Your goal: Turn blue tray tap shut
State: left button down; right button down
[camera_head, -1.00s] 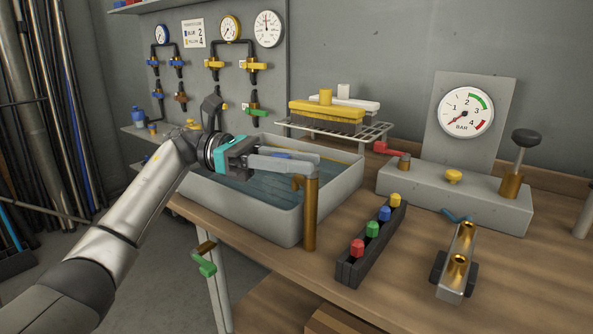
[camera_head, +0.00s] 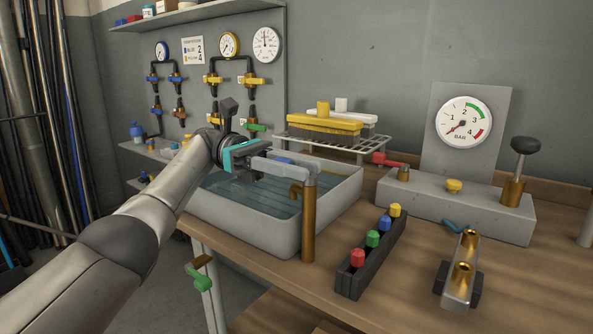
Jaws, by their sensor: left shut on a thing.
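The tray tap is a brass post (camera_head: 308,225) at the front right corner of the grey water tray (camera_head: 262,226), with a brass spout (camera_head: 295,188) over the water. A small part of its blue handle (camera_head: 284,160) shows at the top, pointing left from the post. My left gripper (camera_head: 298,166) reaches in from the left at handle height and is shut on the blue handle. Its grey fingers hide most of the handle and the post's top. My right gripper is not in view.
Right of the tap are a black block of coloured knobs (camera_head: 366,262), a brass-fitted metal block (camera_head: 461,275) and a gauge stand (camera_head: 472,125). A green-handled tap (camera_head: 199,277) hangs below the bench's left edge.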

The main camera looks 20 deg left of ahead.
pick_arm(q)
jog(key=shift+f, duration=0.1)
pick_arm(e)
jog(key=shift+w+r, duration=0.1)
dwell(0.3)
pick_arm(q)
jog(key=c, duration=0.7)
grip_release()
